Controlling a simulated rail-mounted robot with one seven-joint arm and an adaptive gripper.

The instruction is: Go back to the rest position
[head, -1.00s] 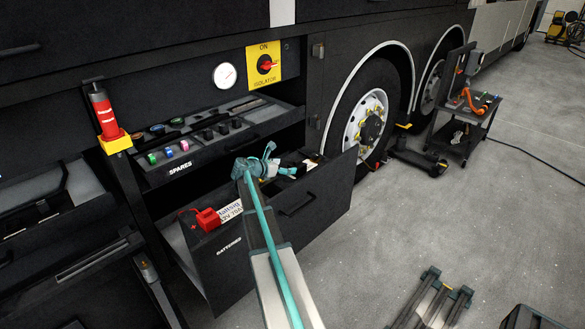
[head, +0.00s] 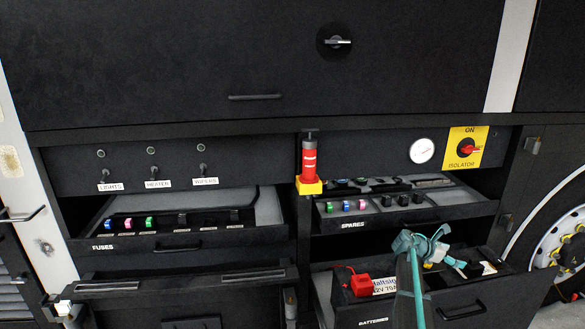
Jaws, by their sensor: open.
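My gripper (head: 436,246) is at the end of my teal and grey arm, over the open batteries drawer (head: 345,309) at the lower right of the head view. It is open. It is small in the picture, and I cannot tell whether its fingers touch anything in the drawer. A battery with a white label (head: 386,286) and a red terminal cover (head: 361,286) stands in the drawer, left of my gripper. My arm hides part of the drawer and its front.
The spares drawer (head: 352,225) is open just above my gripper. The fuses drawer (head: 200,240) is open at left. A red cylinder on a yellow base (head: 309,187) stands between them. A yellow isolator panel (head: 465,148) and a round gauge (head: 422,151) are on the back wall.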

